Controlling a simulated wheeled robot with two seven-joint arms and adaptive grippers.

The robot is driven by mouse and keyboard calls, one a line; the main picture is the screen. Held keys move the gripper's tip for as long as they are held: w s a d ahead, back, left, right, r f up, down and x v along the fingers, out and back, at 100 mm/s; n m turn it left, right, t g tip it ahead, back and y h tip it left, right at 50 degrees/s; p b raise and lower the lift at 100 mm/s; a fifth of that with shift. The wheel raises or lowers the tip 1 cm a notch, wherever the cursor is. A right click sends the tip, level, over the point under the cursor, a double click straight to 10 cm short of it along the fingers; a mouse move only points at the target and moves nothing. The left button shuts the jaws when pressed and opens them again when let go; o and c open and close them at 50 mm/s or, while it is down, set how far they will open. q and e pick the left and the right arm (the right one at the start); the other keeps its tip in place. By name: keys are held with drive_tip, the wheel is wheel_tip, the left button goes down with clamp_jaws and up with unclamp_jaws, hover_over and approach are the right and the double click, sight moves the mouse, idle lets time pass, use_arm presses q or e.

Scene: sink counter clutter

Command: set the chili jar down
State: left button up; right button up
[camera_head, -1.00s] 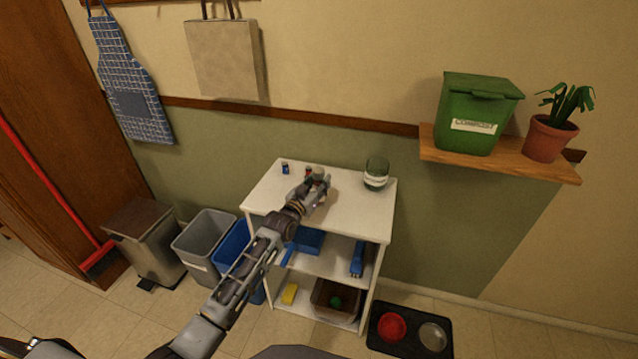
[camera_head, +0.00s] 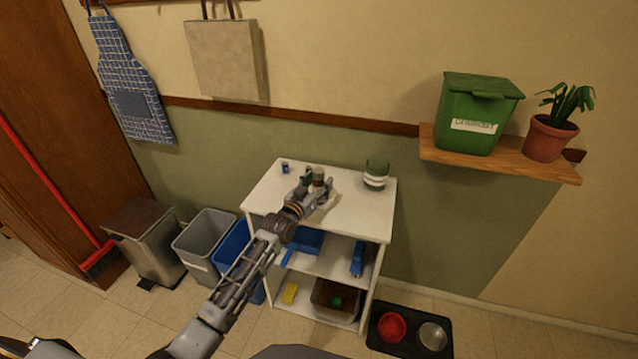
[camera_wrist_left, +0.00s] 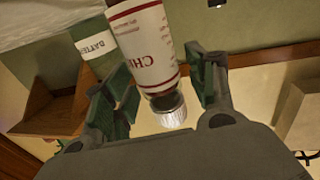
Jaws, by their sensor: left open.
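The chili jar (camera_wrist_left: 145,45) shows in the left wrist view as a white label with red "CH" lettering and a pale ribbed cap, upside down in that picture. In the head view the jar (camera_head: 318,176) stands on the white shelf unit's top (camera_head: 350,208), just behind my left gripper (camera_head: 325,194), which partly covers it. In the left wrist view my left gripper (camera_wrist_left: 160,65) is open, with a finger on each side of the jar and a gap visible at the right finger. I cannot tell if the left finger touches it. My right gripper is out of view.
A small blue item (camera_head: 285,168) stands to the left. The right front of the top is clear.

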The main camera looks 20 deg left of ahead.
sight(316, 186)
use_arm(q)
drive_tip(key=shift+v, duration=4.3)
drive_tip(key=shift+s+a+p, duration=0.15)
drive_tip(key=shift+s+p, duration=0.15)
drive_tip(key=shift+s, duration=0.3)
drive_tip(key=shift+s+a, duration=0.15)
drive_tip(key=shift+s, duration=0.5)
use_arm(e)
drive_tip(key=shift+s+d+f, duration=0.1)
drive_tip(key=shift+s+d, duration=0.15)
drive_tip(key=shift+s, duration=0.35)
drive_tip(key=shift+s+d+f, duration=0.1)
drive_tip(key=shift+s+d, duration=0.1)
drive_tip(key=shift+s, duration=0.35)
